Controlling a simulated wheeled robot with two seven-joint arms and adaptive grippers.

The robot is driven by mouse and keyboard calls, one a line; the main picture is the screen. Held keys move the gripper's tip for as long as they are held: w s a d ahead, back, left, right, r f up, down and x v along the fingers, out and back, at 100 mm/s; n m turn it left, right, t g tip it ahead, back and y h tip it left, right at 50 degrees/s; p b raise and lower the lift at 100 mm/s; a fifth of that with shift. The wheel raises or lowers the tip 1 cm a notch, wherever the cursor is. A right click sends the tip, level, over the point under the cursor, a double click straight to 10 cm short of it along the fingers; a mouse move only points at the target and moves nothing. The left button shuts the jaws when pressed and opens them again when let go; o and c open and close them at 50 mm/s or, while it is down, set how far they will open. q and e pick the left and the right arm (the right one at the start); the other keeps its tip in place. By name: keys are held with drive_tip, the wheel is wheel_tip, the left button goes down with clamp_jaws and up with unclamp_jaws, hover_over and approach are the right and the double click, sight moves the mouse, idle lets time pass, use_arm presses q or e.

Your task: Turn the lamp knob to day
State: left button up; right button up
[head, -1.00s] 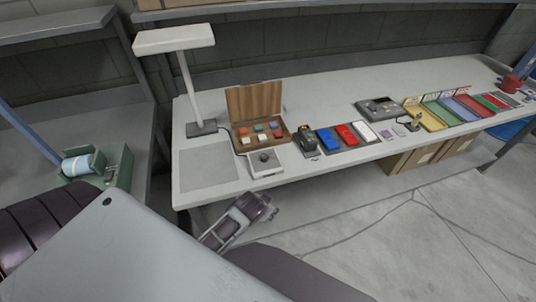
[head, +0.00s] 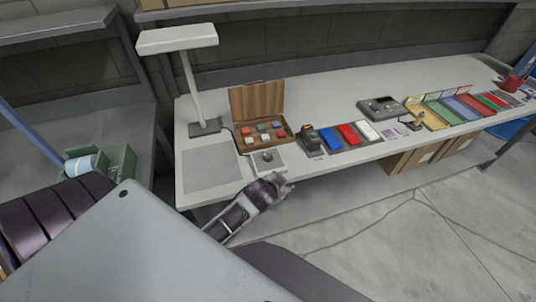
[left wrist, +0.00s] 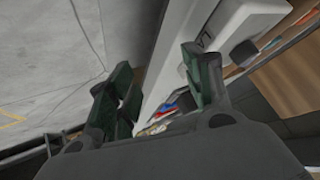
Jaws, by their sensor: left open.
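The lamp knob (head: 267,156) is a dark round knob on a light control box (head: 282,165) at the front edge of the bench, near the desk lamp (head: 177,38). In the left wrist view the knob (left wrist: 243,53) shows at the upper right on its white box (left wrist: 252,15), which carries partly readable lettering. My left gripper (head: 284,185) is just in front of the bench edge, below and slightly right of the knob, apart from it. In the left wrist view its green-padded fingers (left wrist: 160,85) are spread and empty, with the knob beyond the right finger. My right gripper is not in view.
An open wooden box (head: 257,103) with coloured blocks stands behind the control box. A dark device (head: 308,138) and coloured trays (head: 350,135) line the bench to the right. A grey mat (head: 211,167) lies to the left. The floor in front is clear.

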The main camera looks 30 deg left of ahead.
use_arm(q)
drive_tip(key=w+d+r+m+t+h, duration=0.2)
drive_tip(key=w+d+r+m+t, duration=0.15)
drive_tip(key=w+r, duration=0.4)
drive_tip(key=w+d+r+m+t+h, duration=0.1)
drive_tip(key=w+d+r+m+t, duration=0.3)
drive_tip(key=r, duration=0.7)
drive_tip(key=s+d+r+m+g+h, duration=0.1)
drive_tip(key=d+r+m+g+h, duration=0.25)
drive_tip(key=d+m+h, duration=0.4)
drive_tip(key=s+d+r+m+g+h, duration=0.1)
drive_tip(key=d+r+m+g+h, duration=0.3)
drive_tip(key=m+h, duration=0.55)
drive_tip(key=s+a+f+m+g+y, duration=0.2)
drive_tip(key=a+f+m+g+y, duration=0.55)
drive_tip(key=f+m+y, duration=0.2)
drive_tip(key=a+n+g+y, duration=0.1)
drive_tip(key=a+y, duration=0.8)
drive_tip(key=a, duration=1.4)
drive_tip(key=shift+w+a+f+n, duration=0.15)
drive_tip(key=shift+w+f+n, duration=0.15)
drive_tip(key=shift+n, duration=0.1)
